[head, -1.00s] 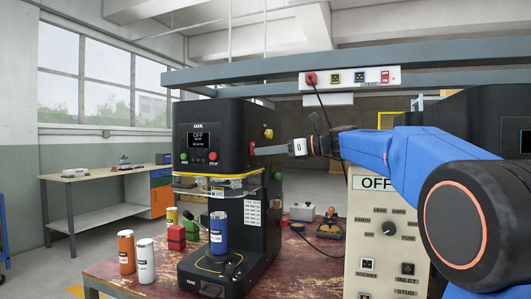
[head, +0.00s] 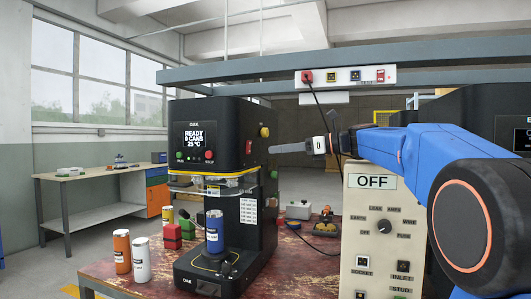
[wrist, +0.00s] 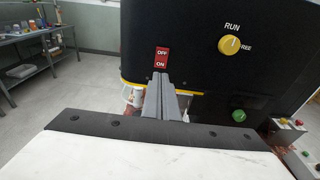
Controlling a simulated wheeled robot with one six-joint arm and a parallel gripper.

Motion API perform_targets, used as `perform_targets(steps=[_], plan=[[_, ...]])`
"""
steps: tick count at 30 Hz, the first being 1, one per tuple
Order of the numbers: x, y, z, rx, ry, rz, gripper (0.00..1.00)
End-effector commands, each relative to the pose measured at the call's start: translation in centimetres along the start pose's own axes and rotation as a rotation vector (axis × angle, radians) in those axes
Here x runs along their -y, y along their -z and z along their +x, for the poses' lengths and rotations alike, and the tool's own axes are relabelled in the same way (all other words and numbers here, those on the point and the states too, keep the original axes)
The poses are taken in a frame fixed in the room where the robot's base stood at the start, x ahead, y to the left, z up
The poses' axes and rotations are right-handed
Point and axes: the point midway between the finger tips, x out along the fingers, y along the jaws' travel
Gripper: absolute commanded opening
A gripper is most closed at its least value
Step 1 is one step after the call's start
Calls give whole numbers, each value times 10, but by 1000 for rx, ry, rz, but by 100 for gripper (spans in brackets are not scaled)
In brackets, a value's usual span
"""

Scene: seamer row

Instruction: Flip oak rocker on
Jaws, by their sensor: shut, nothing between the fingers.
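My gripper (head: 271,149) is shut and empty, pointing at the rocker with a small gap to the machine. In the wrist view its fingertips (wrist: 160,75) overlap the area just below the ON end. A blue can (head: 214,232) stands upright in the machine.
A yellow RUN knob (wrist: 229,45) and a green button (wrist: 239,115) share the side face. A cream tester panel (head: 380,240) showing OFF stands below my arm. An orange can (head: 121,250) and a white can (head: 142,260) stand at the bench's left front.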

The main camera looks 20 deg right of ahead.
Motion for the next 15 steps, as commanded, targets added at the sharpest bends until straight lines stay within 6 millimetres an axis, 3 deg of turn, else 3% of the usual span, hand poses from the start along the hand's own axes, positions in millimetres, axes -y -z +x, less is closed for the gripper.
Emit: perform_targets(steps=[15], plan=[[0,-2,-86,4,6,-3,0]])
